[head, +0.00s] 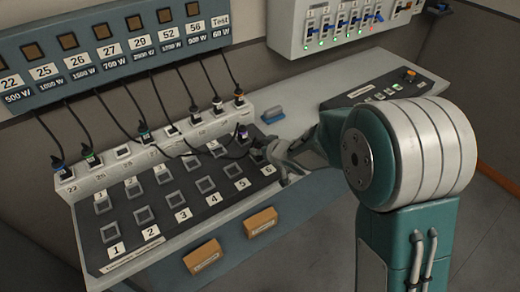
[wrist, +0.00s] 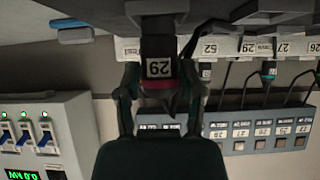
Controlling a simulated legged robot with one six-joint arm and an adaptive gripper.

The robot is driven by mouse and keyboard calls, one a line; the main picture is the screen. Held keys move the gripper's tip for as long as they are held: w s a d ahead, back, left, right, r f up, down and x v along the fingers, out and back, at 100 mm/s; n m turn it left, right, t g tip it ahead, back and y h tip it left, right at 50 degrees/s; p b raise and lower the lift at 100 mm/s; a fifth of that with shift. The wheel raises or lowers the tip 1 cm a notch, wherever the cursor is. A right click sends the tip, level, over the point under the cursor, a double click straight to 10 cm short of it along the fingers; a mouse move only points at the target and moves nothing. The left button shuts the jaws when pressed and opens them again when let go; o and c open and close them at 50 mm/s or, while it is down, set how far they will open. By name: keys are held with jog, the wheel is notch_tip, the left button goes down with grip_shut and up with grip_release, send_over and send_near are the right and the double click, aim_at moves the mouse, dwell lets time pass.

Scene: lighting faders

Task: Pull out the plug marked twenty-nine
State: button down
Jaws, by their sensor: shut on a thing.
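The plug marked 29 (wrist: 160,69) is dark, with a white label and a reddish band, and appears upside down in the wrist view. My gripper (wrist: 160,95) is shut on it, one finger on each side. The plug's end meets a grey block (wrist: 152,7) at the top of that view; I cannot tell whether it is still seated. In the head view my gripper (head: 277,150) is at the right end of the dark patch panel (head: 150,200), near the number 6. The held plug is hard to make out there.
Another plug (head: 242,133) stands at the panel's far right, close to my gripper. A pale socket strip (head: 108,178) with several cabled plugs runs behind. Black cables hang from the labelled box (head: 120,60). A blue-handled item (head: 272,113) lies behind my gripper.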

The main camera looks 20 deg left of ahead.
jog(key=shift+r, duration=1.9)
